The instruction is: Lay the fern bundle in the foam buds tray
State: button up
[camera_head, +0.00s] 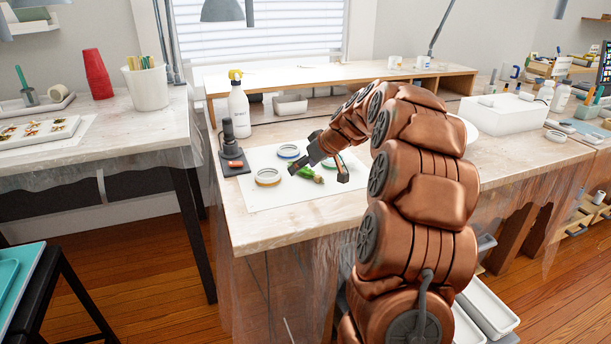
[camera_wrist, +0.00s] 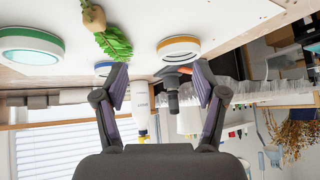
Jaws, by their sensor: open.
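The fern bundle (camera_head: 306,173) is a small green bunch lying on the white sheet of the middle table. In the wrist view, which is upside down, it shows as green fronds (camera_wrist: 114,42) with a tan tied end (camera_wrist: 94,17). My gripper (camera_head: 320,174) is open and empty above the sheet, close to the bundle. In the wrist view the fingers (camera_wrist: 160,78) are spread, and the bundle is outside them, beyond the left finger. A white tray (camera_head: 62,137) with small brown-gold pieces lies on the left table; I cannot tell whether it is the foam buds tray.
Several ring-shaped moulds, one orange-rimmed (camera_head: 268,177) and one blue-rimmed (camera_head: 289,152), lie around the bundle. A dark tool stand (camera_head: 231,158) and a spray bottle (camera_head: 239,110) stand behind left. A white cup (camera_head: 147,88) and red cups (camera_head: 97,75) stand on the left table. A gap separates the tables.

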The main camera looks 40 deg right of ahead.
jog(key=h, duration=0.1)
send_near(306, 169)
jog(key=shift+w+a+f+t, duration=0.1)
jog(key=shift+w+f+t, duration=0.1)
jog(key=shift+f, duration=0.15)
jog(key=shift+w+a+f+t, duration=0.1)
jog(key=shift+f+t, duration=0.1)
jog(key=shift+f, duration=0.2)
jog(key=shift+w+d+f, duration=0.1)
jog(key=shift+d, duration=0.1)
jog(key=shift+b+x, duration=0.35)
jog(key=shift+x, duration=3.35)
jog(key=shift+a, duration=0.1)
jog(key=c, duration=1.2)
jog(key=shift+o, duration=0.2)
